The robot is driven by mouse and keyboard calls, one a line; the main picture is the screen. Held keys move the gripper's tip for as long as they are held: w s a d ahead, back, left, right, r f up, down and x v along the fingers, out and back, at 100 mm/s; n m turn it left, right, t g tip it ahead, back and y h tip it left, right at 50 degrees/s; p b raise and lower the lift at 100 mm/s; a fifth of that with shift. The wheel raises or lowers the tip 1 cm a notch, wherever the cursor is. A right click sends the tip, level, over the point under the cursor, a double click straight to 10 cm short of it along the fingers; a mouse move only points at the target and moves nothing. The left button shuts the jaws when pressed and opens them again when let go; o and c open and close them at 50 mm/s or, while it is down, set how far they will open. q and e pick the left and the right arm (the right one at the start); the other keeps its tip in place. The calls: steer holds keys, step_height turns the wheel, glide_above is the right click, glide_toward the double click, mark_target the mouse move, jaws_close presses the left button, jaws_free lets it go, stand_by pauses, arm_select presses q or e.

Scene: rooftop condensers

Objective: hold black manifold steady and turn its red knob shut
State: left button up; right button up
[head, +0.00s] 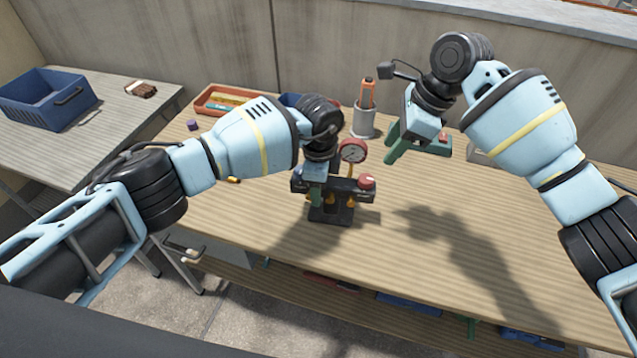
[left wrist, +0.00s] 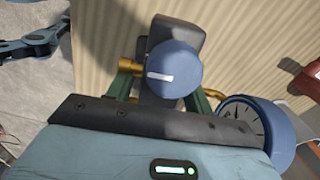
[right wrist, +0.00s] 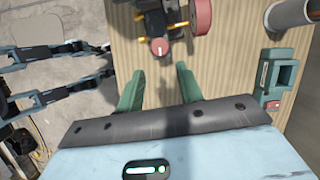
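The black manifold (head: 331,213) stands upright on the workbench. Its red knob (head: 367,181) is on the right end, below a red-rimmed gauge (head: 353,151). The red knob also shows in the right wrist view (right wrist: 160,47). My left gripper (head: 316,196) is at the manifold's left end. In the left wrist view its green fingers are widely spaced, on either side of the black body behind a blue knob (left wrist: 174,68). I see no clear contact; the knob hides part of the gap. My right gripper (right wrist: 157,72) is open and empty, up and right of the red knob, apart from it.
A grey cup (head: 364,122) with an orange-topped tool stands behind the manifold. An orange tray (head: 212,108) lies at the back left. A blue crate (head: 45,98) sits on the left side table.

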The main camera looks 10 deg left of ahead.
arm_select(q)
jaws_close()
arm_select(e)
steer(key=shift+o, duration=1.4)
steer(key=shift+f, duration=0.1)
steer(key=shift+o, duration=0.4)
steer(key=shift+s+a+f+y, duration=0.2)
steer(key=shift+f+y, duration=0.1)
arm_select(q)
steer(key=shift+r, duration=0.1)
arm_select(e)
steer(key=m+t+y, duration=0.3)
steer(key=t+y, duration=0.3)
steer(key=y, duration=0.6)
glide_toward(365, 178)
steer(key=shift+y, duration=0.3)
steer(key=x, duration=1)
steer(key=shift+f, duration=0.4)
steer(key=c, duration=1)
